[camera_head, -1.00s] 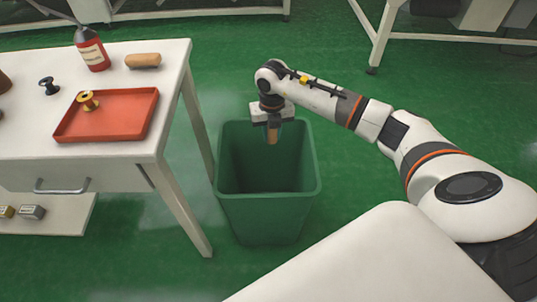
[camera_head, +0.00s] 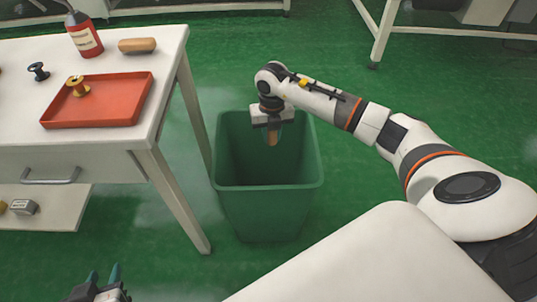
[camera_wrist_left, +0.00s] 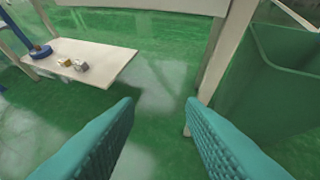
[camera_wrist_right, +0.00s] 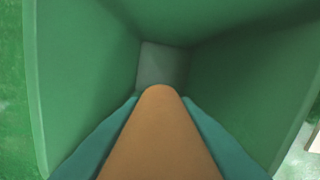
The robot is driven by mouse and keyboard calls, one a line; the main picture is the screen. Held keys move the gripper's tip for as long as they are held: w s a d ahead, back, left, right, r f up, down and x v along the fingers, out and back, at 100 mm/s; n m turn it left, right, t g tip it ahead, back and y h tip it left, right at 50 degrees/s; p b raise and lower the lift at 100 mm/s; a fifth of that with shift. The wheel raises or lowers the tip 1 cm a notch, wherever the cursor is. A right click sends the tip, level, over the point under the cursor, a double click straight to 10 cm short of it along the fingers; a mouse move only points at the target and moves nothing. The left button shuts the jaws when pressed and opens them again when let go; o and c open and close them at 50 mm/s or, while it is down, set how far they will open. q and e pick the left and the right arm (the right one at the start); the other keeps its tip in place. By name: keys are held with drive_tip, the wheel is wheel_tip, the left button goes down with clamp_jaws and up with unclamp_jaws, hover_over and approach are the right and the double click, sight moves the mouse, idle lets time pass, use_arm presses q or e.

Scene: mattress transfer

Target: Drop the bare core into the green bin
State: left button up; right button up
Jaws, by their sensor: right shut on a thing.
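The green bin (camera_head: 268,208) stands on the floor to the right of the table. My right gripper (camera_head: 272,124) is shut on the bare core (camera_head: 273,138), a plain tan-brown piece pointing down over the bin's opening. In the right wrist view the core (camera_wrist_right: 160,130) shows between the teal fingers, above the empty-looking bin interior (camera_wrist_right: 85,80). My left gripper (camera_head: 104,278) is at the bottom left of the head view. In the left wrist view its fingers (camera_wrist_left: 162,125) are apart with nothing between them. The bin (camera_wrist_left: 270,90) also shows there, at the right.
The white table (camera_head: 120,160) holds a red tray (camera_head: 110,112) with a gold spool (camera_head: 77,86), a dark spool (camera_head: 38,71), a tan roll (camera_head: 137,45) and a red bottle (camera_head: 84,36). Small metal blocks (camera_wrist_left: 73,65) lie on its lower shelf.

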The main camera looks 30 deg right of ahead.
use_arm(q)
drive_tip(key=shift+w+d+r, duration=0.1)
drive_tip(key=shift+w+r, duration=0.05)
use_arm(e)
drive_tip(key=o, duration=1.1)
drive_tip(key=shift+c, duration=0.2)
use_arm(q)
drive_tip(key=s+a+f+g+y+p, duration=0.1)
drive_tip(key=s+a+f+g, duration=0.1)
drive_tip(key=s, duration=0.3)
drive_tip(key=s+a+f+g+p, duration=0.1)
drive_tip(key=s+f+g, duration=0.1)
drive_tip(key=s+g, duration=0.3)
drive_tip(key=shift+s+a+f+y+p, duration=0.35)
drive_tip(key=shift+s+f+y+p, duration=0.05)
use_arm(e)
wheel_tip(320, 180, up, 12)
drive_tip(key=shift+f, duration=0.1)
